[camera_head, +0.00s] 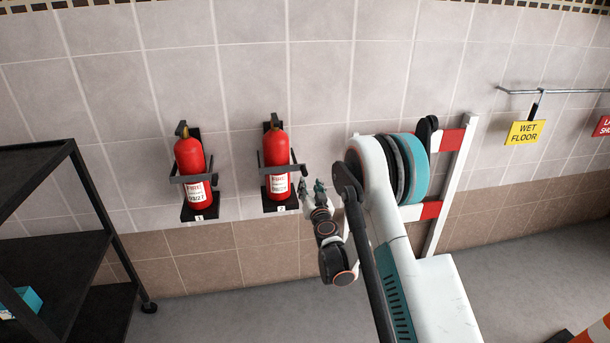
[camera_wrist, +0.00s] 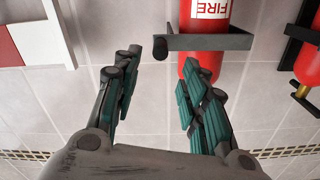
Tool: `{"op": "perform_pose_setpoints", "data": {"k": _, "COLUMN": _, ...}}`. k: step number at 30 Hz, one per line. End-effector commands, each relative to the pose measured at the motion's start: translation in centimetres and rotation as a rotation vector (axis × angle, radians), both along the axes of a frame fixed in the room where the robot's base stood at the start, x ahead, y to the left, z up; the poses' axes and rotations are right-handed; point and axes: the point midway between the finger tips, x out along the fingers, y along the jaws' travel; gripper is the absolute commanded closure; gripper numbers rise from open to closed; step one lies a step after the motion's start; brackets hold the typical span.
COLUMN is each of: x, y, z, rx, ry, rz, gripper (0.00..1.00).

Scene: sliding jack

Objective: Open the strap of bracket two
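Bracket two (camera_head: 281,207) is a black wall bracket holding a red fire extinguisher (camera_head: 276,150) upright. Its dark strap (camera_head: 282,169) runs across the front of the extinguisher, and a knob-like end (camera_head: 303,171) sticks out at its right. The strap looks closed. My gripper (camera_head: 312,186) is just to the right of that end and slightly lower. In the upside-down wrist view, my gripper (camera_wrist: 162,66) is open and empty, its teal-padded fingers well apart. The strap's end (camera_wrist: 160,48) shows ahead between the fingertips; whether anything touches is unclear.
Bracket one (camera_head: 200,211) with another red extinguisher (camera_head: 190,160) hangs to the left. A black shelf rack (camera_head: 60,240) stands at the far left. A red-and-white barrier (camera_head: 453,140) and a yellow wet-floor sign (camera_head: 524,132) are to the right. The floor below the brackets is clear.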

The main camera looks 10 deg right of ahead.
Motion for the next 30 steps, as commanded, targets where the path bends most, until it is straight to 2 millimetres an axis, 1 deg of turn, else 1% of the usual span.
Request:
{"op": "perform_pose_setpoints", "data": {"k": 1, "x": 1.1, "y": 0.0, "z": -0.3, "rx": 0.000, "ry": 0.000, "rz": 0.000, "gripper": 0.61}}
{"op": "perform_pose_setpoints", "data": {"k": 9, "x": 6.3, "y": 0.0, "z": -0.2, "rx": 0.000, "ry": 0.000, "rz": 0.001, "gripper": 0.61}}
{"op": "perform_pose_setpoints", "data": {"k": 12, "x": 7.8, "y": 0.0, "z": -0.2, "rx": 0.000, "ry": 0.000, "rz": 0.001, "gripper": 0.61}}
{"op": "perform_pose_setpoints", "data": {"k": 15, "x": 8.9, "y": 0.0, "z": -0.1, "rx": 0.000, "ry": 0.000, "rz": 0.001, "gripper": 0.61}}
{"op": "perform_pose_setpoints", "data": {"k": 21, "x": 9.8, "y": 0.0, "z": 0.0, "rx": 0.000, "ry": 0.000, "rz": 0.001, "gripper": 0.61}}
{"op": "perform_pose_setpoints", "data": {"k": 28, "x": 9.9, "y": 0.0, "z": 0.1, "rx": 0.000, "ry": 0.000, "rz": 0.001, "gripper": 0.61}}
{"op": "perform_pose_setpoints", "data": {"k": 29, "x": 9.9, "y": 0.0, "z": 0.1, "rx": 0.000, "ry": 0.000, "rz": 0.001, "gripper": 0.63}}
{"op": "perform_pose_setpoints", "data": {"k": 30, "x": 9.9, "y": 0.0, "z": 0.1, "rx": 0.000, "ry": 0.000, "rz": 0.001, "gripper": 0.72}}
